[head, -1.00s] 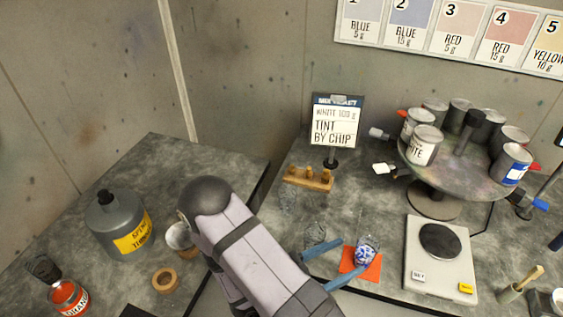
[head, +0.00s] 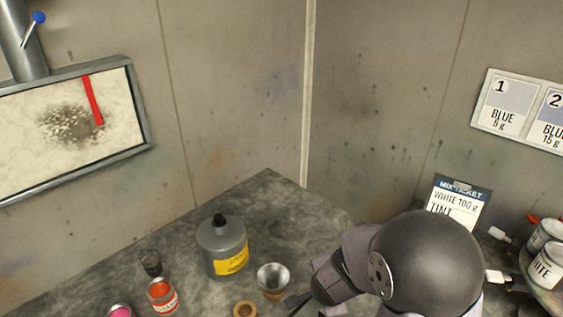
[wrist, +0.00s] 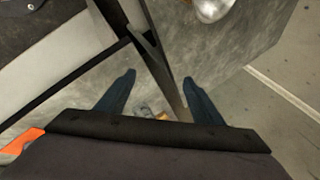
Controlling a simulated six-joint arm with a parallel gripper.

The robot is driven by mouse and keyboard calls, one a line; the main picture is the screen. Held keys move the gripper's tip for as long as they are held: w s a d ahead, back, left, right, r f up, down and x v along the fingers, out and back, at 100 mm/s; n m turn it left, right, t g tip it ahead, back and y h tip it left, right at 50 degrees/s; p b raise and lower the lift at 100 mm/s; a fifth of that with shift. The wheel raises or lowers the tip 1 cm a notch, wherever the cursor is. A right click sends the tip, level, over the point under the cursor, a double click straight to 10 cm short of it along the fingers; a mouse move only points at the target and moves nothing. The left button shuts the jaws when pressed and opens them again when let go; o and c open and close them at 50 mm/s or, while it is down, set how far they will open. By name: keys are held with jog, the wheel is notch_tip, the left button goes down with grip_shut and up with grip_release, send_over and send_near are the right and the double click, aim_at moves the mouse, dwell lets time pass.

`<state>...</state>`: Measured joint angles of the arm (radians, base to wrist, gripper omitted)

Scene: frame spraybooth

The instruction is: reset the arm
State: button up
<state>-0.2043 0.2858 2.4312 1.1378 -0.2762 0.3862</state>
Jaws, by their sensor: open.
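My gripper (wrist: 159,76) shows in the wrist view with its two blue fingers spread apart and nothing between them. Beyond the fingers are a dark edge or bar and grey worktop. A shiny metal rounded thing (wrist: 212,6) is at the top of the wrist view, apart from the fingertips. In the head view my arm fills the lower right, and its fingers cannot be made out there.
A grey bottle with a yellow label (head: 222,248), a metal funnel-like cup (head: 273,279), a wooden ring (head: 244,310) and an orange-labelled jar (head: 162,296) stand on the left worktop. The mix ticket (head: 458,202) stands behind my arm. The worktop's back corner is clear.

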jog(key=s+a+n+g+y+b, duration=0.3)
jog(key=s+n+g, duration=0.1)
jog(key=s+n, duration=0.75)
jog(key=s+d+n+g+h, duration=0.1)
jog(key=s+d+n+g, duration=0.3)
jog(key=s, duration=0.3)
notch_tip(320, 180, down, 30)
jog(key=d+t+b, duration=0.1)
jog(key=b, duration=2.9)
jog(key=shift+f+b, duration=0.15)
jog(key=shift+b, duration=0.15)
